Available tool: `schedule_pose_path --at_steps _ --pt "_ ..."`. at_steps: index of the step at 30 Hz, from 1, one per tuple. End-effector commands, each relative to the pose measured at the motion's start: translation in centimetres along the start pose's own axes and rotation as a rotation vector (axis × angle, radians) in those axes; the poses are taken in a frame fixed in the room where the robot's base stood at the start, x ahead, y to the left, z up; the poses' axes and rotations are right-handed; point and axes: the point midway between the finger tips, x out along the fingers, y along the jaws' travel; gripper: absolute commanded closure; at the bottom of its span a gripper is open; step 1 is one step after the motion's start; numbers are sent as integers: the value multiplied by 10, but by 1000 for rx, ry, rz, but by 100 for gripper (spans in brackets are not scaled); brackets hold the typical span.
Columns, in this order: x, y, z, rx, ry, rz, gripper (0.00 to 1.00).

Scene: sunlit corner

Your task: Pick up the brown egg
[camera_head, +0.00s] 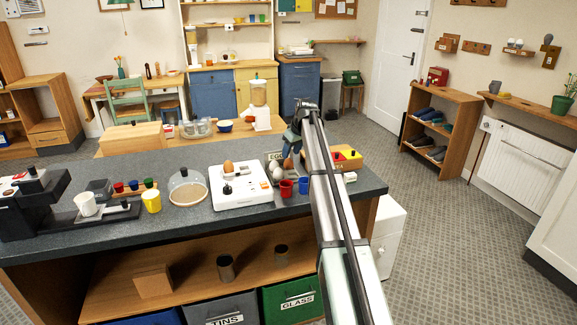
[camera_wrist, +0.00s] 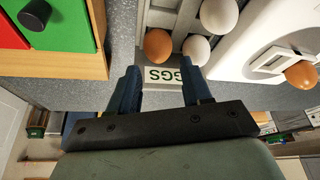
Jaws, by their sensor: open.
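A brown egg (camera_wrist: 157,44) lies in the grey egg holder (camera_wrist: 168,14) with white eggs (camera_wrist: 196,50) beside it. In the wrist view it is just beyond my fingertips, between their lines and nearer the left one.
A wooden box with red, green and yellow parts (camera_head: 347,158) stands close right of the egg holder. Red and blue mugs (camera_head: 286,188) stand in front of it. A glass dome (camera_head: 187,187) is left of the appliance. The dark counter (camera_head: 365,183) has free room at its right end.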

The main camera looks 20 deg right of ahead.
Motion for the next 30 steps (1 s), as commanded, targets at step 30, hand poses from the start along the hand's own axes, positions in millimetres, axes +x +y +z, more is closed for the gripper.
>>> schedule_pose_path --at_steps 30 --pt "54 1 6 -1 1 1 70"
